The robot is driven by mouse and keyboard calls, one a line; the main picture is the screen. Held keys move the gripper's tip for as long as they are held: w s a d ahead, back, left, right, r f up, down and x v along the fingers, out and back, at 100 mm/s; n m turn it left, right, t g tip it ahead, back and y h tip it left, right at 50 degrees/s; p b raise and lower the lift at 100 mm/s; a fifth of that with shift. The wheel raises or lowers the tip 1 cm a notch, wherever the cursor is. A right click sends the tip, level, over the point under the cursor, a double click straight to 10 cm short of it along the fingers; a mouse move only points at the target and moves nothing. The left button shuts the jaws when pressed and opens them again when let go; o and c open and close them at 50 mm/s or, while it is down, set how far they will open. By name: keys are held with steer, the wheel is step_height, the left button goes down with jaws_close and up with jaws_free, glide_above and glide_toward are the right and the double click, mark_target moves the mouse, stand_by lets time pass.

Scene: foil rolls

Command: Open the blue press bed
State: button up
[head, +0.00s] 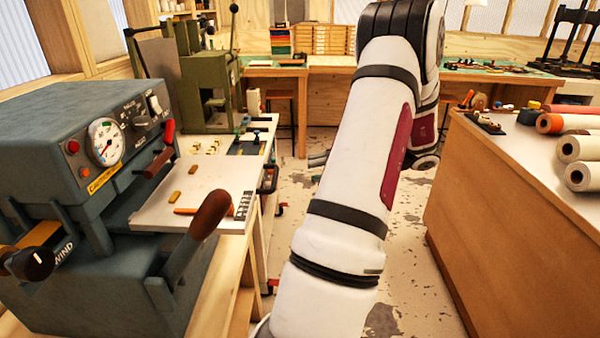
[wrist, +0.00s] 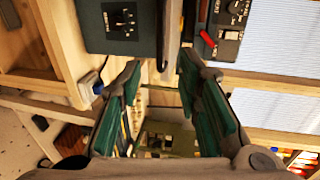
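The blue-grey press (head: 60,130) stands at the left in the head view, with a round gauge (head: 105,141) and a small red handle (head: 160,150) on its front. A brown-gripped lever (head: 208,215) rises at its lower right. A pale flat plate (head: 190,200) juts out at the press's right; I cannot tell whether it is the bed. In the wrist view my gripper (wrist: 160,62) is open, with green pads apart and nothing between them. A dark teal box (wrist: 123,40) lies beyond it; I cannot tell whether it is the press. The gripper touches no handle that I can see.
A green press (head: 205,85) stands behind on a bench. A wooden cabinet (head: 500,210) with foil rolls (head: 575,147) on top is at the right. My white arm fills the middle. Speckled floor (head: 300,190) shows between benches.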

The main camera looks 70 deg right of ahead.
steer(key=shift+v, duration=1.45)
